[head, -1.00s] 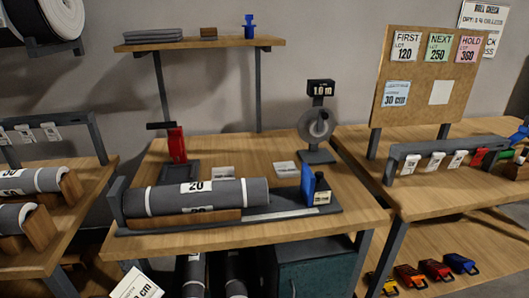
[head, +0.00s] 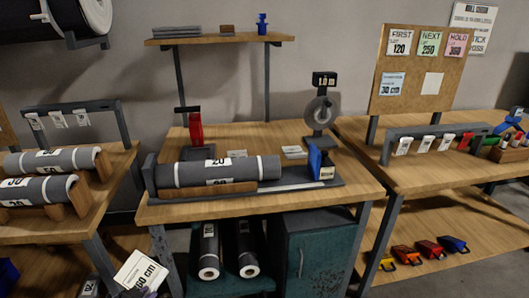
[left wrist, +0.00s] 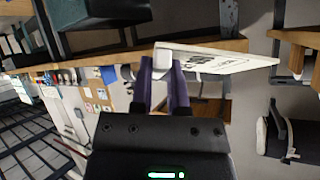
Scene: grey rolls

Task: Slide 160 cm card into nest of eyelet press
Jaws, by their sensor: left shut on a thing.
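The white card (head: 140,272), its print ending in "60 cm", shows at the bottom left of the head view, tilted. My left gripper (head: 150,293) is barely visible at its lower edge. In the left wrist view, the purple fingers of my left gripper (left wrist: 165,84) are shut on the card (left wrist: 222,58), which sticks out to the right. The red eyelet press (head: 195,127) stands at the back left of the middle bench, apart from the card. Its nest is too small to make out. My right gripper is not in view.
A grey roll (head: 218,172) lies in a cradle on the middle bench (head: 270,203), beside a blue stop (head: 316,160). Side benches hold rolls and tags. A teal cabinet (head: 318,250) and more rolls (head: 208,255) stand below.

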